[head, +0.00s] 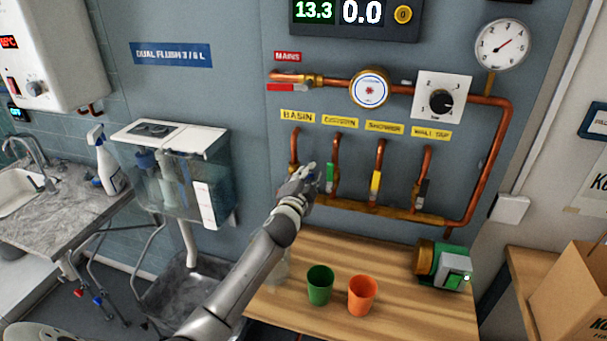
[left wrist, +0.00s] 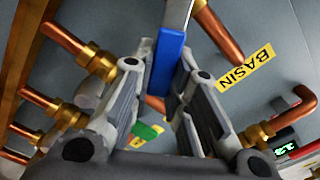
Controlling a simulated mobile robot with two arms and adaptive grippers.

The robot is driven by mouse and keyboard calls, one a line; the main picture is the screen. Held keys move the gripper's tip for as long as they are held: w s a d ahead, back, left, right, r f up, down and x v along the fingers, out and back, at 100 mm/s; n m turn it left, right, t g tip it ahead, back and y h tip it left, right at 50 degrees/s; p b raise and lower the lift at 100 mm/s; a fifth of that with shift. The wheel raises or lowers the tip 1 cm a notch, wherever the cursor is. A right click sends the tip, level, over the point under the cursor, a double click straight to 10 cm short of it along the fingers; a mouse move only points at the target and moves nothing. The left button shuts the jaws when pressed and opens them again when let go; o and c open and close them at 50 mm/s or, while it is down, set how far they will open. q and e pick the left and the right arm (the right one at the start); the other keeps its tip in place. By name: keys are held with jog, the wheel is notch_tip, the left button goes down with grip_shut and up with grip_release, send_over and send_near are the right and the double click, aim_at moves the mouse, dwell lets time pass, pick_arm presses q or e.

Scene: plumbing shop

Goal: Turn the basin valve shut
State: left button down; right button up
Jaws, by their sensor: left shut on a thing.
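The yellow BASIN label (head: 297,116) is on the wall panel above the leftmost copper branch pipe (head: 295,146). The label also shows in the left wrist view (left wrist: 246,77). My left gripper (head: 304,181) is at the valve on this pipe. In the left wrist view the blue valve lever (left wrist: 168,62) lies between the fingers (left wrist: 165,95), which are shut on it. In the head view the gripper hides most of the valve and its lever. I cannot tell the lever's angle to the pipe. My right gripper is in neither view.
Beside it are valves with green (head: 330,177), yellow (head: 376,187) and black (head: 423,191) levers. A red mains lever (head: 287,87) is above. A green cup (head: 320,284), an orange cup (head: 362,294) and a green-and-brass device (head: 443,265) stand on the wooden bench (head: 395,322).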

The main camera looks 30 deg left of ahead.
pick_arm(q)
jog(key=shift+w+d+f+m+b, duration=0.15)
jog(key=shift+f+m+b, duration=0.2)
jog(key=shift+f+m, duration=0.5)
jog(key=shift+s+d+f+m+b, duration=0.15)
jog(key=shift+f+m+b, duration=0.25)
jog(key=shift+m, duration=0.9)
jog(key=shift+w+d+f+m+b, duration=0.1)
jog(key=shift+d+f+m+b, duration=0.15)
jog(key=shift+f+m, duration=0.65)
jog(key=shift+r+m, duration=0.15)
jog(key=shift+m, duration=0.1)
jog(key=c, duration=1.4)
grip_release()
jog(key=v, duration=1.2)
jog(key=shift+a, duration=0.1)
